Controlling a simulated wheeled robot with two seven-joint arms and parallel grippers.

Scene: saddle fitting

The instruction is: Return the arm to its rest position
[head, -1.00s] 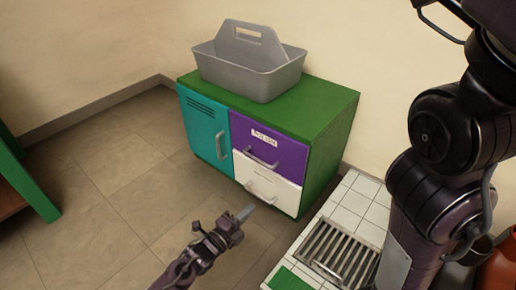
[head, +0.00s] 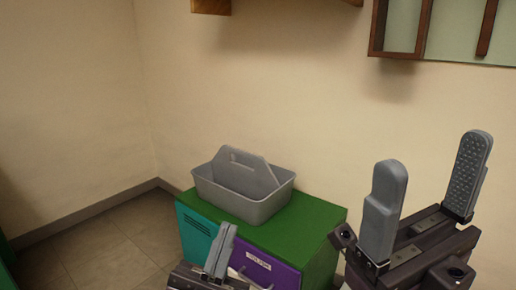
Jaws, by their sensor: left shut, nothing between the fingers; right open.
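My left gripper (head: 222,250) is at the bottom centre of the head view, in front of the cabinet. Its grey fingers are together with nothing between them. My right gripper (head: 428,195) is large and near at the lower right. Its two grey fingers point up and stand wide apart, with nothing between them. Most of both arms is below the frame.
A green-topped cabinet (head: 312,224) with a teal door (head: 194,240) and a purple drawer (head: 276,273) stands against the wall. A grey caddy with a handle (head: 262,207) sits on top. A wall cabinet (head: 445,38) hangs at upper right. Floor at left is clear.

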